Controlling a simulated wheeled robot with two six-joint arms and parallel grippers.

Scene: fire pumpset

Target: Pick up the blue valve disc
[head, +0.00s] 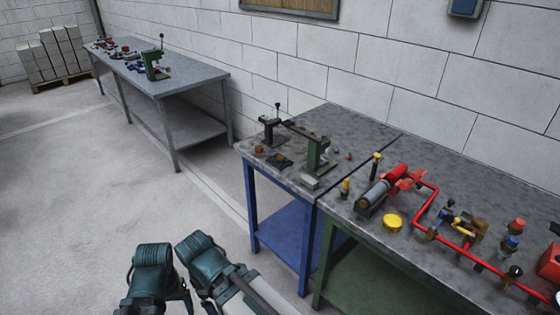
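I cannot make out a blue valve disc for certain. A small bluish round piece (337,147) lies on the grey top of the blue-legged bench (345,118), behind a green press-like stand. More blue parts (509,243) show near the red pipework on the green-legged bench (470,180), and others, too small to identify, are on the far bench. Teal and white links of my arms (205,262) show at the bottom, over the floor and apart from the benches. No gripper fingers are visible.
The green stand (318,157) and a second dark stand (270,130) stand on the blue-legged bench. A red pump assembly (385,188) and a yellow disc (392,221) are on the green-legged bench. A far bench (185,78) stands by the wall.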

